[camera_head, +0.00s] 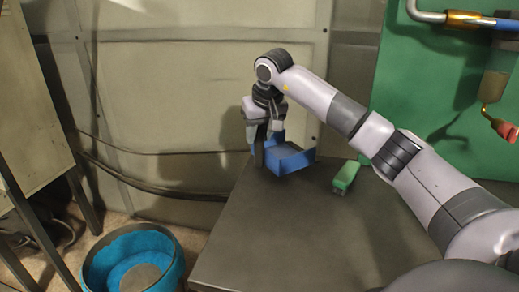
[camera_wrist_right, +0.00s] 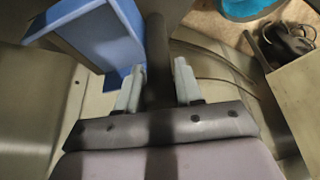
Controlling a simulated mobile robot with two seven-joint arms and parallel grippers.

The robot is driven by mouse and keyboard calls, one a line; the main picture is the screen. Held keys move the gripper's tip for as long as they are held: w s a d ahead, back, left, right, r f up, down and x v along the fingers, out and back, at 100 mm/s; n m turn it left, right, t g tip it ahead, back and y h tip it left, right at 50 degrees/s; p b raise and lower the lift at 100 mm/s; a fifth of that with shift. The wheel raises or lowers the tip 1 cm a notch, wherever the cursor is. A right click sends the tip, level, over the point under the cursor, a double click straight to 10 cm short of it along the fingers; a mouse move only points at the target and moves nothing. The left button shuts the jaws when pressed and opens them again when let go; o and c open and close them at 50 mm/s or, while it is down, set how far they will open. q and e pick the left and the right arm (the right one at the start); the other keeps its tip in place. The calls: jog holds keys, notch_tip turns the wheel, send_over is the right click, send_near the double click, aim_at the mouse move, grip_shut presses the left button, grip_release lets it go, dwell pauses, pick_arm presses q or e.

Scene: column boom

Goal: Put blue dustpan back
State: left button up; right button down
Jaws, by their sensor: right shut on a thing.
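The blue dustpan (camera_head: 284,158) is at the far left corner of the dark table (camera_head: 262,235). My right gripper (camera_head: 266,132) is shut on it, with a dark upright handle (camera_wrist_right: 157,60) between the fingers. In the right wrist view the dustpan's blue pan (camera_wrist_right: 95,40) is to the left of my right gripper (camera_wrist_right: 158,85). I cannot tell whether the pan touches the tabletop or hangs just above it. My left gripper is not in view.
A green brush-like object (camera_head: 345,177) lies on the table right of the dustpan. A blue-lined round bin (camera_head: 134,260) stands on the floor left of the table. A green panel with pipes (camera_head: 440,90) is at the right. The table's front left is clear.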

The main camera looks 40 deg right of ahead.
aim_at(259, 147)
notch_tip(259, 147, down, 4)
jog(key=shift+f, duration=0.1)
dwell(0.4)
jog(key=c, duration=0.7)
grip_release()
jog(key=shift+c, duration=0.2)
jog(key=v, duration=1.2)
